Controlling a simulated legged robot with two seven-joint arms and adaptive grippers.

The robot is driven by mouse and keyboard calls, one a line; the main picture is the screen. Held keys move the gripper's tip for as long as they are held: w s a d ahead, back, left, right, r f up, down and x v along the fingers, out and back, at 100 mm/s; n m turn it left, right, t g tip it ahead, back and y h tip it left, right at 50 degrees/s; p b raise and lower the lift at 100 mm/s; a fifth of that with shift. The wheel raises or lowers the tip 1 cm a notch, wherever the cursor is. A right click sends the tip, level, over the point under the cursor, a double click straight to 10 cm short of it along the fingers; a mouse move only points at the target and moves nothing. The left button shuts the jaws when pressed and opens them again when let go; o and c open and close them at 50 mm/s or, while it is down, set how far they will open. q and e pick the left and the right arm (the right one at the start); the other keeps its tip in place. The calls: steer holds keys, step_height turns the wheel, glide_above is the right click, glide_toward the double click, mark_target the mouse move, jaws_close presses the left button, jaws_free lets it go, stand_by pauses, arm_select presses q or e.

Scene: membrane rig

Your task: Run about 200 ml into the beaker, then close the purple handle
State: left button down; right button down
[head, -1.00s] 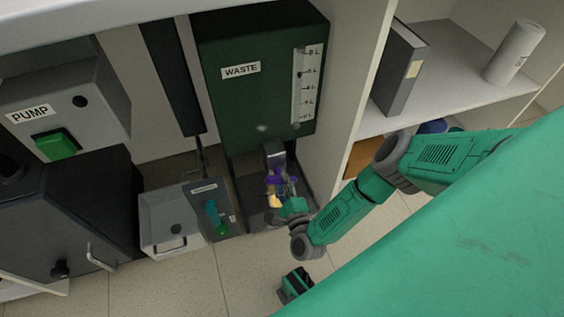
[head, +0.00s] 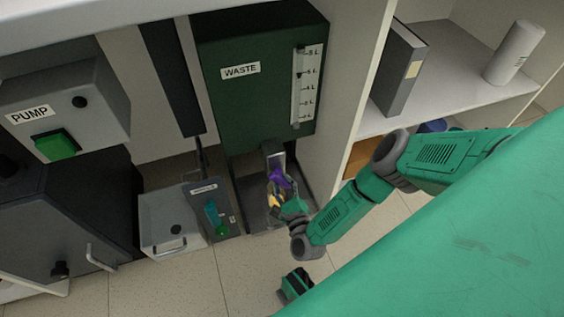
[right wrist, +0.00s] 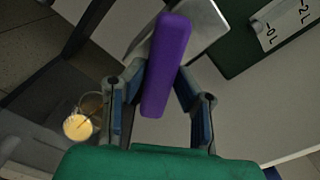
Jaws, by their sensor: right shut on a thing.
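The purple handle (head: 280,178) sits below the dark green WASTE tank (head: 225,105), by a grey metal outlet (head: 273,152). My right gripper (head: 283,190) is shut on this handle. In the right wrist view the purple handle (right wrist: 166,65) stands between the two fingers of my right gripper (right wrist: 160,100). The clear beaker (right wrist: 92,103) is left of the fingers in that view, with yellow liquid (right wrist: 77,127) in it. A thin yellow streak shows there; the fill mark is not readable. In the head view the beaker is small and partly hidden by my gripper.
Left of the tank base stand a grey labelled unit with a teal-green handle (head: 213,214) and a light grey box (head: 165,222). The PUMP unit (head: 65,100) is far left. A white side panel (head: 345,110) rises close to the right of the tank.

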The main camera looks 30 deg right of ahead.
steer(key=shift+s+d+f, duration=0.15)
steer(key=shift+f, duration=0.05)
steer(key=m, duration=0.2)
steer(key=shift+m, duration=0.4)
steer(key=shift+a, duration=0.2)
stand_by(7.0)
